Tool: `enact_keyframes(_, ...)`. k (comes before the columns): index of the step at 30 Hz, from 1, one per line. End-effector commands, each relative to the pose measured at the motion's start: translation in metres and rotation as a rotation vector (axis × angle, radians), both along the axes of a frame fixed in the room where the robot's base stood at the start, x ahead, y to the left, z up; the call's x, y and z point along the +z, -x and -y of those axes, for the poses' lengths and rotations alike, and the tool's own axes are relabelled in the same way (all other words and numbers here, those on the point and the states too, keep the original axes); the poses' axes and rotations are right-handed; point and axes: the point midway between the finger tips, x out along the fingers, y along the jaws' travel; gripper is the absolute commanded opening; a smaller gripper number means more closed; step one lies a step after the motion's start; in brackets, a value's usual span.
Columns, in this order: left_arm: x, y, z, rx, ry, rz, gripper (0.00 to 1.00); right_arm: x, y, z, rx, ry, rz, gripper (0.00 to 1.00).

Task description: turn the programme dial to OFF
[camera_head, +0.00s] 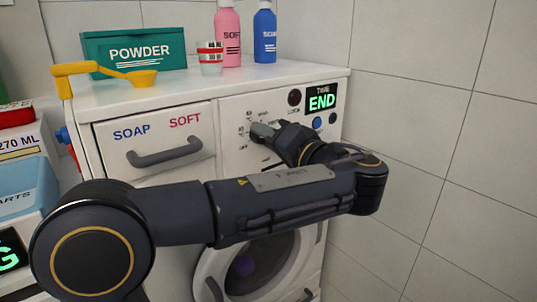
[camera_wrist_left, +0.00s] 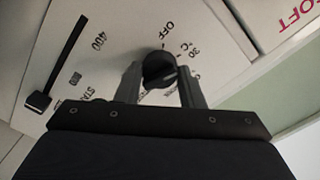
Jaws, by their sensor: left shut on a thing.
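The white washing machine (camera_head: 228,158) has a programme dial on its upper front panel. In the left wrist view the dial (camera_wrist_left: 159,69) is a dark round knob with labels around it. OFF is printed above and to its right, with 30 and °C further right. My left gripper (camera_head: 262,132) reaches the panel from the right in the head view. Its two fingers (camera_wrist_left: 160,80) stand on either side of the dial, shut on it. In the head view the gripper mostly hides the dial. I cannot tell exactly where the dial points. My right gripper is not in view.
The lit display (camera_head: 321,101) reads END. A slider slot (camera_wrist_left: 66,58) lies beside the dial. The drawer handle (camera_head: 165,153) is left of it. A powder box (camera_head: 136,51), yellow scoop (camera_head: 142,77), striped cup (camera_head: 210,59), pink bottle (camera_head: 228,35) and blue bottle (camera_head: 264,35) stand on top.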

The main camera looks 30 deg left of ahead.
Motion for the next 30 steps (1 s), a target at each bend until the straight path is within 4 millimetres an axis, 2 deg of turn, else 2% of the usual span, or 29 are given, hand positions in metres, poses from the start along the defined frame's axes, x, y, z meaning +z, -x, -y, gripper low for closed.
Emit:
enact_keyframes(1, -0.008, 0.0, 0.0, 0.0, 0.019, 0.04, 0.12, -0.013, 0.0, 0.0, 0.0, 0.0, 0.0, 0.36)
enact_keyframes(15, -0.007, 0.0, 0.0, 0.002, 0.189, 0.449, 0.12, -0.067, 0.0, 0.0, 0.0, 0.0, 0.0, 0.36)
enact_keyframes(24, -0.006, 0.0, 0.001, 0.002, 0.282, 0.672, 0.12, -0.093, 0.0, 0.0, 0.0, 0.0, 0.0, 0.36)
enact_keyframes(30, -0.004, 0.0, 0.001, 0.002, 0.324, 0.774, 0.12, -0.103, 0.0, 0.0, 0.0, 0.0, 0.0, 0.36)
